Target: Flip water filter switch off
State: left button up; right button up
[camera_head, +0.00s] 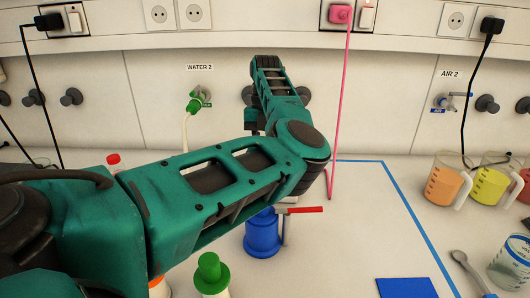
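A blue cylindrical unit (262,238) stands on the bench below my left arm, with a red lever (305,210) sticking out to the right near its top. It may be the water filter and its switch; no label shows on it. The lever lies nearly level. My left arm crosses the middle of the view and bends back toward the wall, covering the area above and behind the blue unit. I cannot make out the fingers of my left gripper. My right gripper is not in view.
Beakers of orange (441,187) and yellow (486,190) liquid stand at right. A green-topped bottle (211,270) stands at the front. A pink cable (342,100) hangs from the pink plug (340,14). A green water tap (196,103) is on the wall. The blue-taped bench area (375,215) is mostly clear.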

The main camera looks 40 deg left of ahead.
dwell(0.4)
pick_arm(q)
jog(key=o, duration=1.1)
jog(key=shift+c, duration=0.2)
jog(key=shift+w+r, duration=0.1)
jog(key=v, duration=1.2)
jog(key=shift+w, duration=0.15)
